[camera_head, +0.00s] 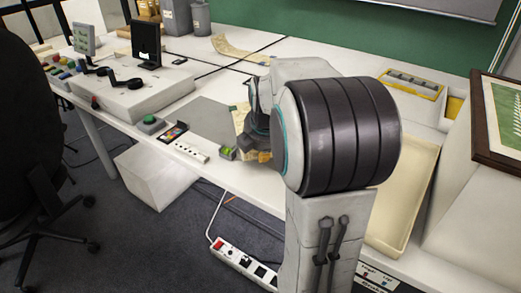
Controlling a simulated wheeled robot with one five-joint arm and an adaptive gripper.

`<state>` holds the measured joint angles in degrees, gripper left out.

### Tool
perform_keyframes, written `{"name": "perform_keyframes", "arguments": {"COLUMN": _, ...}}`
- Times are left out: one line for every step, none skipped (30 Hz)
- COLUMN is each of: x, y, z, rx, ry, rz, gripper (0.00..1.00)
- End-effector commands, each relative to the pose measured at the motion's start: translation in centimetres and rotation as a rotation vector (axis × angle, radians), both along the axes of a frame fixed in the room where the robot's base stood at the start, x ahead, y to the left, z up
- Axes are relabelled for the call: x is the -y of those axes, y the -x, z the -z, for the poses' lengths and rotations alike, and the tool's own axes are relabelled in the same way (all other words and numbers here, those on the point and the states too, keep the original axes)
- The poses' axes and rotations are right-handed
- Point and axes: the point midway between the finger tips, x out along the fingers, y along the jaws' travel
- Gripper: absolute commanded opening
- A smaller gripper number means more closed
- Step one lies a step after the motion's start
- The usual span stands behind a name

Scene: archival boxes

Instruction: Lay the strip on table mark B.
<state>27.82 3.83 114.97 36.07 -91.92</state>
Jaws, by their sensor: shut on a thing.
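My gripper (258,138) is over the table (185,92), at the right edge of a grey mat (204,119), partly hidden by my own arm. It is shut on a pale beige strip (240,117), of which only a narrow upright part shows on the gripper's left side. Whether the strip touches the table cannot be told. No mark with a readable letter B shows; my arm covers much of the table's right part.
A green button box (151,122), a colour card (174,132) and a white socket strip (191,152) lie along the front edge. A cream tray (405,205) and a yellow box (412,86) are right of my arm. An office chair (35,130) stands left.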

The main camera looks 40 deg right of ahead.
Motion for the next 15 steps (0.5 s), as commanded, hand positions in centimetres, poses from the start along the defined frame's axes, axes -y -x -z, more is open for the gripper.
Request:
{"name": "perform_keyframes", "arguments": {"x": 0.02, "y": -0.03, "z": 0.13, "rx": 0.002, "ry": 0.001, "rz": 0.0, "gripper": 0.0}}
{"name": "perform_keyframes", "arguments": {"x": 0.02, "y": -0.03, "z": 0.18, "rx": 0.002, "ry": 0.001, "rz": 0.0, "gripper": 0.0}}
{"name": "perform_keyframes", "arguments": {"x": 0.02, "y": -0.02, "z": 0.25, "rx": 0.002, "ry": 0.001, "rz": 0.0, "gripper": 0.0}}
{"name": "perform_keyframes", "arguments": {"x": 0.02, "y": -0.03, "z": 0.3, "rx": 0.002, "ry": 0.001, "rz": 0.0, "gripper": 0.0}}
{"name": "perform_keyframes", "arguments": {"x": 0.02, "y": -0.03, "z": 0.36, "rx": 0.002, "ry": 0.001, "rz": 0.0, "gripper": 0.0}}
{"name": "perform_keyframes", "arguments": {"x": 0.02, "y": -0.03, "z": 0.43, "rx": 0.002, "ry": 0.001, "rz": 0.0, "gripper": 0.0}}
{"name": "perform_keyframes", "arguments": {"x": 0.01, "y": -0.03, "z": 0.48, "rx": 0.002, "ry": 0.001, "rz": 0.0, "gripper": 0.0}}
{"name": "perform_keyframes", "arguments": {"x": 0.01, "y": -0.03, "z": 0.54, "rx": 0.002, "ry": 0.001, "rz": 0.0, "gripper": 0.0}}
{"name": "perform_keyframes", "arguments": {"x": 0.01, "y": -0.03, "z": 0.61, "rx": 0.002, "ry": 0.001, "rz": 0.0, "gripper": 0.0}}
{"name": "perform_keyframes", "arguments": {"x": 0.01, "y": -0.03, "z": 0.66, "rx": 0.002, "ry": 0.001, "rz": 0.0, "gripper": 0.0}}
{"name": "perform_keyframes", "arguments": {"x": 0.02, "y": -0.03, "z": 0.71, "rx": 0.002, "ry": 0.001, "rz": 0.0, "gripper": 0.0}}
{"name": "perform_keyframes", "arguments": {"x": 0.02, "y": -0.03, "z": 0.79, "rx": 0.002, "ry": 0.001, "rz": 0.0, "gripper": 0.0}}
{"name": "perform_keyframes", "arguments": {"x": 0.02, "y": -0.03, "z": 0.83, "rx": 0.002, "ry": 0.001, "rz": 0.0, "gripper": 0.0}}
{"name": "perform_keyframes", "arguments": {"x": 0.02, "y": -0.03, "z": 0.89, "rx": 0.002, "ry": 0.001, "rz": 0.0, "gripper": 0.0}}
{"name": "perform_keyframes", "arguments": {"x": 0.02, "y": -0.02, "z": 0.96, "rx": 0.002, "ry": 0.001, "rz": 0.0, "gripper": 0.0}}
